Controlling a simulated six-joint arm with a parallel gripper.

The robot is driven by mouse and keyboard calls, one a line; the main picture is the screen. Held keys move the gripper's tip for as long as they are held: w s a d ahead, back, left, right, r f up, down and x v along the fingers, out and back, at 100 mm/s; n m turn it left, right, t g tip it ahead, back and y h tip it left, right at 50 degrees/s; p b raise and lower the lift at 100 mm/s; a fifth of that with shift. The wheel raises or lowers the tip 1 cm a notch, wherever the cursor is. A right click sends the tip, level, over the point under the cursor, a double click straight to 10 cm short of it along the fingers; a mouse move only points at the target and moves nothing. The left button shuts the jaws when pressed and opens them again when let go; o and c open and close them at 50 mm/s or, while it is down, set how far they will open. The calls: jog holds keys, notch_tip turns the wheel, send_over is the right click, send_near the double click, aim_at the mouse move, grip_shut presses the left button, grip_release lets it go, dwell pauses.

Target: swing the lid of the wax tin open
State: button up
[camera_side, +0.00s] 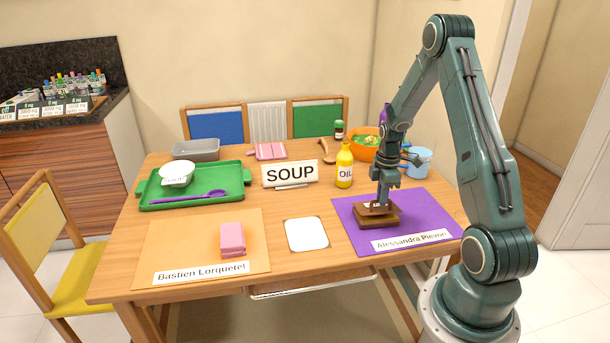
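A small brown box (377,219), the only thing in view that could be the wax tin, sits on the purple mat (429,222) at the right of the table. It has a stepped brown shape with a small pale patch on top. My gripper (382,203) points straight down at the top of this box, touching or very close to it. The fingers look narrow and near each other, but they are too small to tell whether they grip anything. My gripper hides part of the box's top, and I cannot tell how far its lid is open.
An "OIL" bottle (344,167), an orange bowl (366,149) and a blue cup (419,161) stand behind my gripper. A green tray (222,199) is farther left.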

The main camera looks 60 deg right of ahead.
jog(key=shift+w+d+r, duration=0.55)
jog(key=shift+d+r, duration=0.05)
jog(key=shift+r, duration=0.2)
jog(key=shift+w+d+r, duration=0.1)
jog(key=shift+d, duration=0.05)
dwell(0.4)
jog(key=shift+w+d+r, duration=0.5)
jog(key=shift+w+d, duration=0.05)
jog(key=shift+d, duration=0.05)
jog(key=shift+w+d+r, duration=0.1)
jog(key=shift+w+d, duration=0.05)
jog(key=shift+d, duration=0.05)
jog(key=shift+w+d+r, duration=0.25)
jog(key=shift+w+d, duration=0.3)
jog(key=shift+d, duration=0.1)
dwell(0.5)
